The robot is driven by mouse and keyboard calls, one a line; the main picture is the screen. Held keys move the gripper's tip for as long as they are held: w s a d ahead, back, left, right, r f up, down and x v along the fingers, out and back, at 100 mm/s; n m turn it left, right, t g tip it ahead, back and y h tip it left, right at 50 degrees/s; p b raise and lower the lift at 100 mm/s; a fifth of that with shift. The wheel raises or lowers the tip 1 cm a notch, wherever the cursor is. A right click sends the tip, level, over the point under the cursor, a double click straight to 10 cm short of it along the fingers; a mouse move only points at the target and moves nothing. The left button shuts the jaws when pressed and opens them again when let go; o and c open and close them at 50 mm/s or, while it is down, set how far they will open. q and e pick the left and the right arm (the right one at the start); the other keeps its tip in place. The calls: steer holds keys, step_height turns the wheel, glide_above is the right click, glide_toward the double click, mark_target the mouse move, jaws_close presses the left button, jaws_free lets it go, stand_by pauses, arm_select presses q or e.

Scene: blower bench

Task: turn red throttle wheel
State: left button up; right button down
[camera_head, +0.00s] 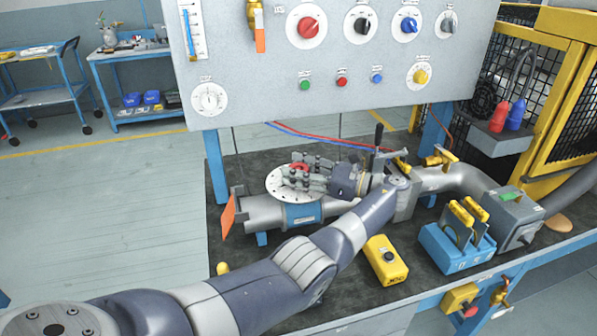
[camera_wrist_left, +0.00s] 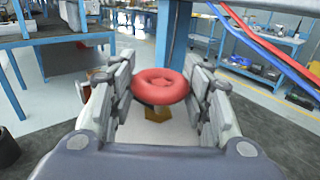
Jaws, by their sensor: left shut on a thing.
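The red throttle wheel (camera_wrist_left: 160,84) sits between the two fingers of my left gripper (camera_wrist_left: 166,98) in the left wrist view. The fingers are closed on its sides. In the head view my left gripper (camera_head: 299,173) reaches over the wheel from the right, and only a bit of red wheel (camera_head: 300,166) shows among the fingers. A white round dial plate (camera_head: 277,185) lies under the wheel, on top of a grey pipe (camera_head: 262,213) with a blue band. The fingers hide most of the wheel in the head view. My right gripper is not in view.
A grey control panel (camera_head: 255,85) with knobs stands behind the pipe. A yellow button box (camera_head: 386,262) and a blue holder (camera_head: 455,250) with yellow-topped parts stand on the dark bench at the right. An orange flap (camera_head: 229,215) is at the pipe's left end.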

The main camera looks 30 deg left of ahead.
mark_target(298, 167)
arm_select(q)
steer(key=o, duration=1.1)
steer(key=shift+a, duration=0.1)
step_height(298, 167, up, 10)
